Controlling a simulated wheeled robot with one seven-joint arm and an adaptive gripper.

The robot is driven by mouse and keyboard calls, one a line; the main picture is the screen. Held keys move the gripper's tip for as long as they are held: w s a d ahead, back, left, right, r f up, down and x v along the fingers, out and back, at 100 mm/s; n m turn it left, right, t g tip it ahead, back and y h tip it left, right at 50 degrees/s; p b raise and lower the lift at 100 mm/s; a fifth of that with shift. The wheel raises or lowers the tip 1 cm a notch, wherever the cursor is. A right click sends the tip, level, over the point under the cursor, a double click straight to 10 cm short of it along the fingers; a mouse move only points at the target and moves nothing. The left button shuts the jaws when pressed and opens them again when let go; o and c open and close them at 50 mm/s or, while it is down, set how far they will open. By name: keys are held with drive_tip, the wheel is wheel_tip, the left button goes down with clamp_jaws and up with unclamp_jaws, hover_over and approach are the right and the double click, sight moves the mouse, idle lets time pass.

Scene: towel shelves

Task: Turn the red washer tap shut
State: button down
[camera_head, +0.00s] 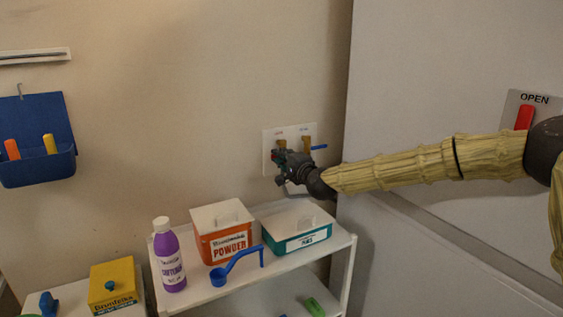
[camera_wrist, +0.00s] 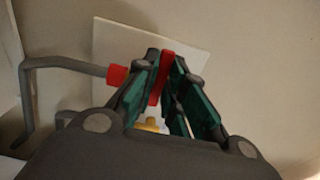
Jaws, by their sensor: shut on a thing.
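A white wall plate (camera_head: 267,148) carries two brass taps, and it also shows in the wrist view (camera_wrist: 190,50). The right tap has a blue lever (camera_head: 319,147). The left tap's brass body (camera_head: 281,143) shows just above my gripper (camera_head: 279,162), which covers most of its front. In the wrist view, the red tap lever (camera_wrist: 165,72) stands between the green finger pads of my gripper (camera_wrist: 163,68). The gripper is shut on the lever. Yellow brass (camera_wrist: 150,124) shows below it, partly hidden by the fingers.
Below are a shelf (camera_head: 345,240) with an orange powder box (camera_head: 222,230), a teal box (camera_head: 297,228), a purple bottle (camera_head: 168,262) and a blue scoop (camera_head: 235,267). A grey cabinet (camera_head: 430,80) stands right. A grey bent bar (camera_wrist: 65,63) with a red end is left in the wrist view.

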idle(0.5)
drive_tip(key=c, duration=1.5)
unclamp_jaws()
drive_tip(key=shift+d, duration=0.1)
drive_tip(key=shift+s, duration=0.1)
drive_tip(key=v, duration=0.7)
drive_tip(key=shift+d, duration=0.15)
drive_tip(key=shift+s, duration=0.1)
